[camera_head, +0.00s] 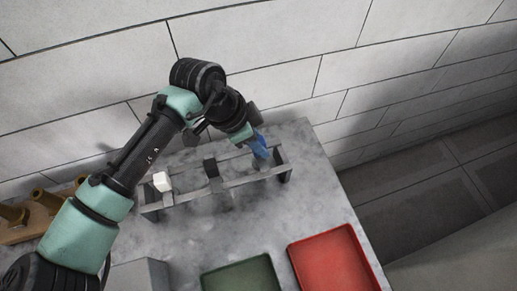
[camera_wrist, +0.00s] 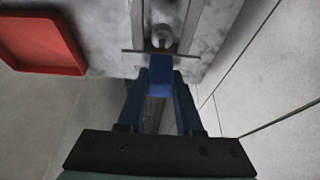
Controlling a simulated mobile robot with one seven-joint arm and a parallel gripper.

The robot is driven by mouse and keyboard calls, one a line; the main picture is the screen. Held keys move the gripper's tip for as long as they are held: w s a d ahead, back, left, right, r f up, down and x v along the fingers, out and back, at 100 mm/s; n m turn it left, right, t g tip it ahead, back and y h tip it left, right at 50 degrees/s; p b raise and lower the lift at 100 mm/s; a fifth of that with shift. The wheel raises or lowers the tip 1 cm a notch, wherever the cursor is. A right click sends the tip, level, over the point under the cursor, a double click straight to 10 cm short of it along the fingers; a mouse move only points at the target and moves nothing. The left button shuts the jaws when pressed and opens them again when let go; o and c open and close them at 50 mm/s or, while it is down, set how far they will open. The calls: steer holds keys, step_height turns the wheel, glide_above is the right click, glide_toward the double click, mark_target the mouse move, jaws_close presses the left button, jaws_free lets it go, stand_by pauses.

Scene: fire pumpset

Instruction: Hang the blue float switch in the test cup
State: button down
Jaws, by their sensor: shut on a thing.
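The blue float switch (camera_wrist: 160,70) is between the fingers of my gripper (camera_wrist: 158,92) in the wrist view, and the gripper is shut on it. In the head view my gripper (camera_head: 259,148) is at the right end of a grey metal rack (camera_head: 238,182), over its rails. A round pale metal thing (camera_wrist: 162,38) shows between the rails just beyond the blue float switch; I cannot tell whether it is the test cup. I cannot tell whether the switch touches the rack.
A white block (camera_head: 162,181) and a dark block (camera_head: 211,168) sit on the rack to the left. A green tray (camera_head: 242,276) and a red tray (camera_head: 333,262) lie at the front. Brass fittings (camera_head: 42,198) stand at the left. The wall is close behind.

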step_height(320, 180, up, 7)
steer(key=shift+f, duration=0.15)
step_height(320, 180, up, 8)
steer(key=p, duration=0.6)
steer(key=shift+p, duration=0.4)
stand_by(0.3)
